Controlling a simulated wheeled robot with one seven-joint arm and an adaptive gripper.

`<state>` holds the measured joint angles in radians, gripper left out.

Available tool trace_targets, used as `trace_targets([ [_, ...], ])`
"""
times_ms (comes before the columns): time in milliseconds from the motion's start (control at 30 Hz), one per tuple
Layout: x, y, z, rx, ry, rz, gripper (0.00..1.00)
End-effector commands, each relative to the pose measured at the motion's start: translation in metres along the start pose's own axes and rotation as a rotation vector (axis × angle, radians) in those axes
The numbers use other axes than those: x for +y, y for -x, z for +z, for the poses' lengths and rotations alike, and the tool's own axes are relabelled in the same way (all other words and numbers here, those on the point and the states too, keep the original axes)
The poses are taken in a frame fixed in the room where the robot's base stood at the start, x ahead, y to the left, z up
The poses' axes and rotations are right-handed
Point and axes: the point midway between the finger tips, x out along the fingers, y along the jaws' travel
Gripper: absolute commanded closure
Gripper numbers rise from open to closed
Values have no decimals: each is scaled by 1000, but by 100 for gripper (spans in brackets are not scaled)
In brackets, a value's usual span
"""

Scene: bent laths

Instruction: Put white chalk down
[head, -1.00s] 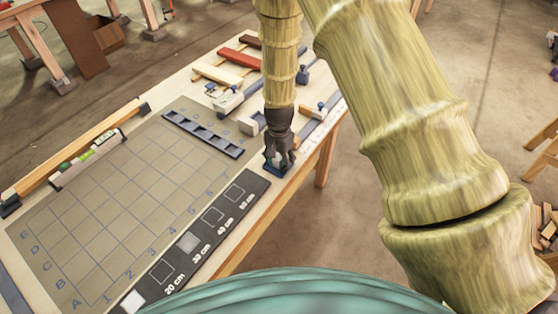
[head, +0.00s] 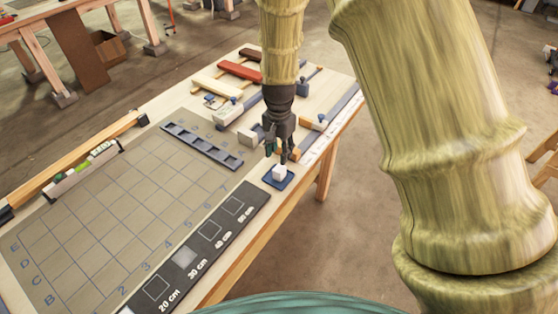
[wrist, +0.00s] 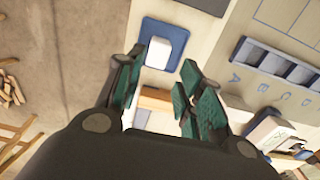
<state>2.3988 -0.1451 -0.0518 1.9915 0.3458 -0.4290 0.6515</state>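The white chalk (head: 279,172), a small pale block, sits on a dark blue pad (head: 270,181) near the table's front edge. The wrist view also shows the chalk (wrist: 158,52) on the blue pad (wrist: 176,35). My gripper (head: 281,156) is just above and behind the chalk in the head view. In the wrist view its green-padded fingers (wrist: 160,68) are spread with a clear gap, nothing held between them. The chalk lies beyond the fingertips and looks apart from them.
A gridded board (head: 110,215) fills the table's left part, with a dark slotted tray (head: 202,146) at its edge. A black strip with length labels (head: 205,240) runs along the front. Clamps and laths (head: 240,70) lie behind my gripper.

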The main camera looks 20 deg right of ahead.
Motion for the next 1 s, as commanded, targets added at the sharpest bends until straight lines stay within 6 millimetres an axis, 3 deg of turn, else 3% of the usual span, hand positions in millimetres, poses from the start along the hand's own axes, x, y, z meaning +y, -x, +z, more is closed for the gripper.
trace_targets([
  [333,0,24,0,-1,-1,0,63],
  [1000,0,25,0,-1,-1,0,63],
])
